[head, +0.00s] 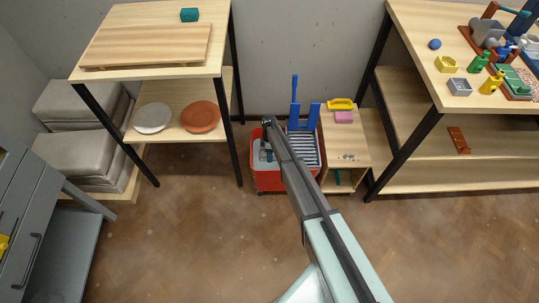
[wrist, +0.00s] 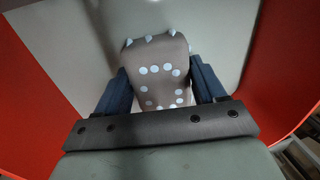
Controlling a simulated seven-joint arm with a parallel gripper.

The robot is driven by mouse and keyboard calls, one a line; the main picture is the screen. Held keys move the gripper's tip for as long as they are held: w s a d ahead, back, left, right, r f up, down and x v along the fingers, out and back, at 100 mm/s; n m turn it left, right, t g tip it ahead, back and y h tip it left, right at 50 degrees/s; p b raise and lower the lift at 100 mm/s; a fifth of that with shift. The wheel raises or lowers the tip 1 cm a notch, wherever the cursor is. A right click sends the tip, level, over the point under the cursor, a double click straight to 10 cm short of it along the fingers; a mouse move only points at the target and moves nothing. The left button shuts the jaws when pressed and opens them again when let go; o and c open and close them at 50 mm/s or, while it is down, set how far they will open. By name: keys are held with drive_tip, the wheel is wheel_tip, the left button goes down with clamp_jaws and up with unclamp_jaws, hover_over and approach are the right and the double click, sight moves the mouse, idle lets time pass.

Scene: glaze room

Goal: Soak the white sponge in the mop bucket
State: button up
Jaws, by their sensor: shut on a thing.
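The red mop bucket (head: 268,181) stands on the floor in the middle of the head view, with a blue and white-slatted wringer at its right side. My arm reaches over it, and its end points down into the left part. In the wrist view my gripper (wrist: 160,72) has its two dark blue fingers shut on a block, which I take as the sponge (wrist: 158,60). It looks grey-brown with pale dots, not plain white. Red bucket walls (wrist: 285,70) rise on both sides, with a grey surface beyond. I cannot tell whether the sponge touches water.
A small wooden stand (head: 345,150) right of the bucket bears a yellow item (head: 341,104) and a pink block (head: 343,117). Shelving units stand left (head: 150,12) and right (head: 450,110). Open floor (head: 180,240) lies in front.

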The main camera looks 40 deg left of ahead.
wheel_tip(320, 180, up, 14)
drive_tip(key=shift+d, duration=0.15)
idle(1.1)
drive_tip(key=shift+s, duration=0.1)
idle(0.6)
